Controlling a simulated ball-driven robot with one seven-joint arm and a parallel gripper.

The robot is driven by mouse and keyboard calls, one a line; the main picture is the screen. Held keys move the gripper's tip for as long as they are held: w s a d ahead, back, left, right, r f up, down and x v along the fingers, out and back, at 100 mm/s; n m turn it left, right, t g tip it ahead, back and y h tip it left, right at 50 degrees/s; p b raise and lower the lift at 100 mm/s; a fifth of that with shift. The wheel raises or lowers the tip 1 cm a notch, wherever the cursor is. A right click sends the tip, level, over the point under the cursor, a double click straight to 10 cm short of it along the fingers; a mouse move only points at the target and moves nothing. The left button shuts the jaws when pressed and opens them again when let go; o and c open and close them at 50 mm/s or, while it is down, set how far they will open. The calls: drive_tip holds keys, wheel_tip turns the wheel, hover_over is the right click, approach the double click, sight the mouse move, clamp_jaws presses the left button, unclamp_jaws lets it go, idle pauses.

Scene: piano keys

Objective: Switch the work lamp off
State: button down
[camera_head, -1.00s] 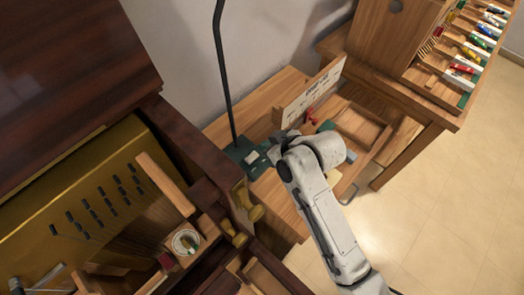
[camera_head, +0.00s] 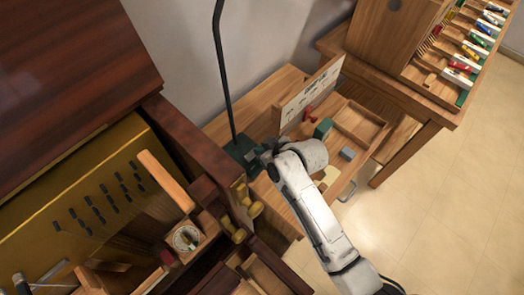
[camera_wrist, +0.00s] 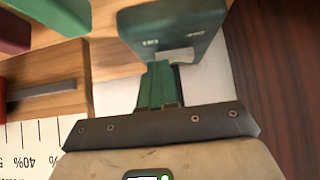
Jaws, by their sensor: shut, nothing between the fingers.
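The work lamp has a thin dark pole (camera_head: 223,75) on a dark green base (camera_head: 238,149), standing on the small wooden bench beside the dark cabinet. In the wrist view the green base (camera_wrist: 175,22) fills the top middle, with small pale marks and a light grey switch-like part (camera_wrist: 176,55) at its lower edge. My gripper (camera_head: 262,157) is at the base's right edge in the head view. In the wrist view its narrow green fingers (camera_wrist: 160,70) are together and point at the switch part. I cannot tell whether they touch it. The lamp head is out of view.
A pale upright board (camera_head: 308,93), red item (camera_head: 308,114), green block (camera_head: 323,128) and grey block (camera_head: 348,153) are on the bench right of the lamp. The dark cabinet (camera_head: 185,140) stands close on the left. Tiled floor (camera_head: 430,200) is open at right.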

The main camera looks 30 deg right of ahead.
drive_tip(key=shift+s, duration=0.2)
drive_tip(key=shift+r, duration=0.1)
drive_tip(key=shift+w+f, duration=0.2)
drive_tip(key=shift+w, duration=0.05)
drive_tip(key=shift+s+a+r, duration=0.15)
drive_tip(key=shift+s+r, duration=0.05)
drive_tip(key=shift+s+a+r+p, duration=0.15)
drive_tip(key=shift+a+r+p, duration=0.05)
drive_tip(key=shift+a+p, duration=0.4)
drive_tip(key=shift+r, duration=0.1)
